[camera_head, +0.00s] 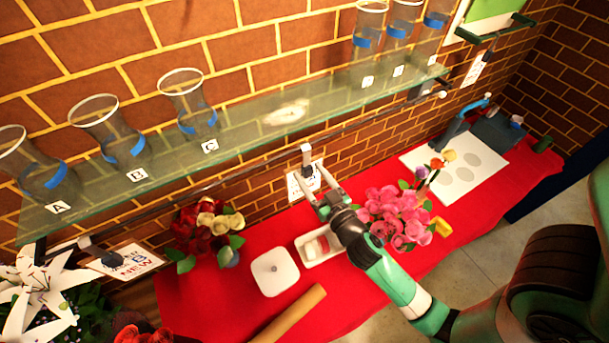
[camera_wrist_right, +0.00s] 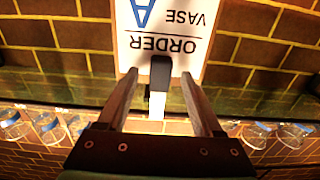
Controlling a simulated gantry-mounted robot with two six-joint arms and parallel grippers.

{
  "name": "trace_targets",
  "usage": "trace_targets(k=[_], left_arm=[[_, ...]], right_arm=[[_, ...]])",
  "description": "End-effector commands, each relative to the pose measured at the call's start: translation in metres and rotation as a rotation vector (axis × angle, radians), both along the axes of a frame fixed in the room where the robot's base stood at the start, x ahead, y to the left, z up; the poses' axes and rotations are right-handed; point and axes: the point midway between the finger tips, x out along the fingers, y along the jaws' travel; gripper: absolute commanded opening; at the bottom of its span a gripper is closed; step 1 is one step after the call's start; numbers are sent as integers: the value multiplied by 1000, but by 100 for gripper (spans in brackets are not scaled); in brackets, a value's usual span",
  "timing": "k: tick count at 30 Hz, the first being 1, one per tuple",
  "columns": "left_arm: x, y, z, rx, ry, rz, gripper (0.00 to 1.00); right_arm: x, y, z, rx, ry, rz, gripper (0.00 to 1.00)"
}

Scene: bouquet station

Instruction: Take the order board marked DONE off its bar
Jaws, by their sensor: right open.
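Three order boards hang from the bar (camera_head: 215,185) below the glass shelf. The middle board (camera_head: 296,187) shows upside down in the right wrist view (camera_wrist_right: 200,52) and reads ORDER VASE A; its status line is out of that view. The left board (camera_head: 133,262) reads NEW. The right board (camera_head: 475,71) is too small to read. My right gripper (camera_head: 312,172) is open at the middle board. In the right wrist view its fingers (camera_wrist_right: 158,76) stand on either side of the board's black clip (camera_wrist_right: 160,72), not closed on it. My left gripper is not in view.
Glass vases marked A (camera_head: 45,178), B (camera_head: 123,150) and C (camera_head: 195,110) stand on the glass shelf (camera_head: 250,122), with several more at right. Below, the red table (camera_head: 205,300) holds red flowers (camera_head: 195,228), pink flowers (camera_head: 398,215), a white tray (camera_head: 304,247) and a paper roll (camera_head: 290,314).

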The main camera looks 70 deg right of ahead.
Motion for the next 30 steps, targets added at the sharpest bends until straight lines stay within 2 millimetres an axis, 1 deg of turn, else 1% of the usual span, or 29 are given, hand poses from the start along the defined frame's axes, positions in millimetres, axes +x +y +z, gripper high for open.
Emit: trace_targets(k=[5, 8, 9, 11, 15, 16, 17, 30], left_arm=[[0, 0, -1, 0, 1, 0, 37], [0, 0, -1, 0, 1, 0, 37], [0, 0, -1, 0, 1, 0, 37], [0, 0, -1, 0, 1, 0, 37], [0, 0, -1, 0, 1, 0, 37], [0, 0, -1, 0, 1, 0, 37], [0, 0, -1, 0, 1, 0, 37], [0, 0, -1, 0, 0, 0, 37]], right_arm=[[0, 0, -1, 0, 0, 0, 68], [0, 0, -1, 0, 0, 1, 51], [0, 0, -1, 0, 0, 1, 44], [0, 0, -1, 0, 0, 1, 33], [0, 0, -1, 0, 0, 1, 8], [0, 0, -1, 0, 0, 1, 3], [0, 0, -1, 0, 0, 1, 0], [0, 0, -1, -1, -1, 1, 0]])
